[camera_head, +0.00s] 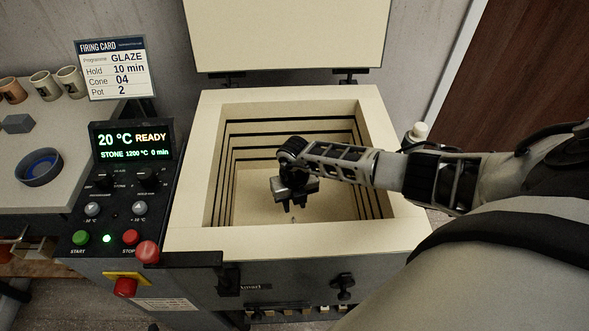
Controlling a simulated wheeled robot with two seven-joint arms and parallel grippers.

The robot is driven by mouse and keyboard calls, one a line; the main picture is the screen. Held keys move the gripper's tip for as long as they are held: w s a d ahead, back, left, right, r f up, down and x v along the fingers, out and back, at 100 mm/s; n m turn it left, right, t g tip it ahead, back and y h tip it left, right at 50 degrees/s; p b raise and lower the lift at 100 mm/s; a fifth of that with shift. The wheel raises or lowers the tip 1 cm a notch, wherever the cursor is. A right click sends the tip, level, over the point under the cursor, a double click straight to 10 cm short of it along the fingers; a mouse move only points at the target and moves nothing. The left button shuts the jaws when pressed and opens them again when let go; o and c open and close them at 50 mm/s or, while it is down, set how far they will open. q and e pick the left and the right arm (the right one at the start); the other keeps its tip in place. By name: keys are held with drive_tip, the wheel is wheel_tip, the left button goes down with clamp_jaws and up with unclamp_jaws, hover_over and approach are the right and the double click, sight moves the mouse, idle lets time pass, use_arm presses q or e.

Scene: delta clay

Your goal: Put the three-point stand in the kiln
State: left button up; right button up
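The kiln (190,240) stands in the middle with its lid (290,35) raised and its cream, grooved chamber open at the top. My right gripper (294,208) reaches in from the right and points down inside the chamber. Its two dark fingers look apart, with a gap between them. A very small pale thing (293,219) shows just below the fingertips, over the chamber floor; it may be the three-point stand, but it is too small to make out its points or whether it touches the floor. My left gripper is not in view.
The control panel (115,205) left of the kiln reads 20 °C READY, with a red knob (147,251) at the kiln's front corner. A table at the left holds cups (70,80), a grey block (18,123) and a blue-centred bowl (39,167). My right arm crosses the kiln's right rim.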

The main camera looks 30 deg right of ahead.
drive_tip(key=shift+r+p, duration=0.3)
drive_tip(key=shift+r, duration=2.1)
